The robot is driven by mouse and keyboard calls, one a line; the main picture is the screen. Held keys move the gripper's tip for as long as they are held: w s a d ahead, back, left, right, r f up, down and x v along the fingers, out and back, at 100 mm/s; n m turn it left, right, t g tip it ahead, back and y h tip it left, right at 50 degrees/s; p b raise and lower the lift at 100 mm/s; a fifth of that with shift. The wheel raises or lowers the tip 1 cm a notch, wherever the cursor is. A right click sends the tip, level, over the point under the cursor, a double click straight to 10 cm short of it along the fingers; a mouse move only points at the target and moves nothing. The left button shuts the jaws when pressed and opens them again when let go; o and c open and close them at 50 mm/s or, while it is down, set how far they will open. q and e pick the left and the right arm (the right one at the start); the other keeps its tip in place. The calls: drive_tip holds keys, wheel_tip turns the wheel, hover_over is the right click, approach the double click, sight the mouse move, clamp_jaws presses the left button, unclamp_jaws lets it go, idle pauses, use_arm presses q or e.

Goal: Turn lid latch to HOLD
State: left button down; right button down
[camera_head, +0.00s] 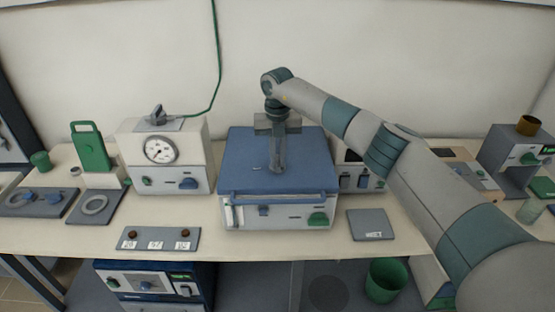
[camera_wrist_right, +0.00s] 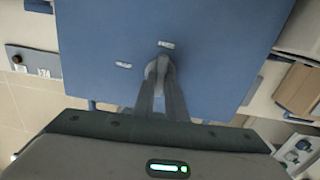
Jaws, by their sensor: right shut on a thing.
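The muffle furnace has a blue lid (camera_head: 245,150) over a white front (camera_head: 280,216) with a green knob (camera_head: 318,219). My right gripper (camera_head: 277,168) points down at the lid's top, near its middle. In the right wrist view my right gripper (camera_wrist_right: 158,90) is shut on the grey lid latch (camera_wrist_right: 158,68), whose rounded end shows between the fingers. Two small pale labels sit on the lid beside the latch, one ahead (camera_wrist_right: 166,44) and one to the left (camera_wrist_right: 124,65); their words are too small to read. My left gripper is not in view.
A white box with a dial (camera_head: 160,150) stands left of the furnace, with a green cable rising behind. A grey plate (camera_head: 370,224) lies to the right and a strip with several knobs (camera_head: 158,239) at the front left. A green bin (camera_head: 386,280) stands below the bench.

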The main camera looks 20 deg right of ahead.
drive_tip(key=n+b, duration=0.4)
drive_tip(key=shift+d+f, duration=0.15)
drive_tip(key=n+b, duration=0.2)
drive_tip(key=n, duration=0.2)
drive_tip(key=shift+w+d+b, duration=0.1)
drive_tip(key=shift+b, duration=0.3)
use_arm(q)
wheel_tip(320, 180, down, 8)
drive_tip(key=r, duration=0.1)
use_arm(e)
drive_tip(key=shift+n, duration=0.4)
drive_tip(key=n+b, duration=0.1)
drive_tip(key=n, duration=0.1)
drive_tip(key=n+b, duration=0.1)
drive_tip(key=n, duration=0.1)
drive_tip(key=shift+w+d+r+n, duration=0.1)
drive_tip(key=shift+r+n, duration=0.1)
drive_tip(key=shift+n, duration=2)
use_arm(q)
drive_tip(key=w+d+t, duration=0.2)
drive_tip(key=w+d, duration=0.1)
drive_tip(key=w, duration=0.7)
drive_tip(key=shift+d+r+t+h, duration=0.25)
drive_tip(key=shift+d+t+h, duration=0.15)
use_arm(e)
drive_tip(key=shift+w, duration=0.1)
